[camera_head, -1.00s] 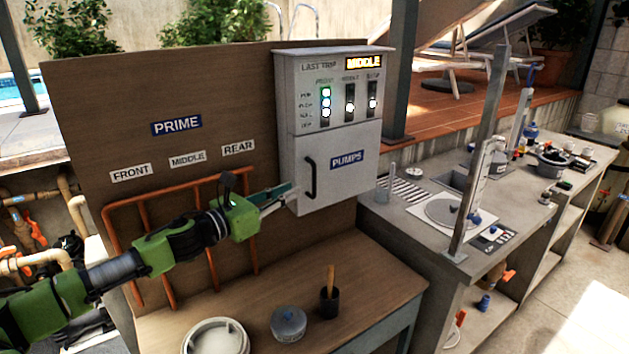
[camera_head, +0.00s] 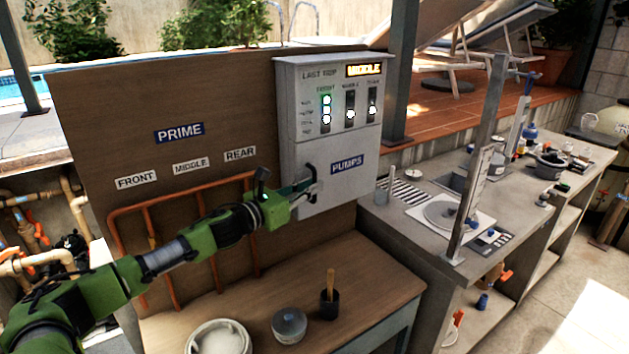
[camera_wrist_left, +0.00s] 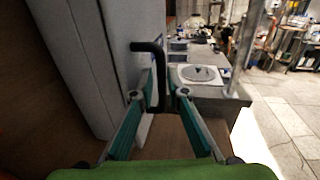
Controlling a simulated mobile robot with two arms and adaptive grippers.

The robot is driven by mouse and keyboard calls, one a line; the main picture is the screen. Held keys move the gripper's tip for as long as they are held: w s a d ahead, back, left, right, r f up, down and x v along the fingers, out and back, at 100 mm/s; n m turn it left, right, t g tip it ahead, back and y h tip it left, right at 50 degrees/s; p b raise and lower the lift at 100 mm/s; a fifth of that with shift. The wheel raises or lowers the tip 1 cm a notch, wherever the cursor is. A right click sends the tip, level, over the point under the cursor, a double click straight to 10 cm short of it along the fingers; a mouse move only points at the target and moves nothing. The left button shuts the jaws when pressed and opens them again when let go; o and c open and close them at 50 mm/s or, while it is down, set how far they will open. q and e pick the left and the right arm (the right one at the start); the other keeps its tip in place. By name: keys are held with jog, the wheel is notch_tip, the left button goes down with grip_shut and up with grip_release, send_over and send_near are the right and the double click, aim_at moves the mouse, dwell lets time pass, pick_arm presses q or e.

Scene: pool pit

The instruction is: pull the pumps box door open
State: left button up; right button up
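The pumps box (camera_head: 335,120) is a grey cabinet on the wooden board. Its door (camera_head: 345,185), labelled PUMPS, looks shut. The black handle (camera_head: 307,171) is on the door's left side, partly hidden by my left gripper (camera_head: 309,186). In the left wrist view the handle (camera_wrist_left: 158,62) stands out from the door (camera_wrist_left: 133,25) and runs down between the two fingers of my left gripper (camera_wrist_left: 157,93). The fingers are apart, one on each side of the handle. My right gripper is not in view.
Copper pipes (camera_head: 150,240) run along the board behind my left arm. A counter (camera_head: 410,215) with a post stands to the right.

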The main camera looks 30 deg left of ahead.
pick_arm(q)
jog(key=shift+w+d, duration=0.25)
jog(key=shift+w, duration=0.45)
grip_shut()
jog(key=shift+d, duration=0.1)
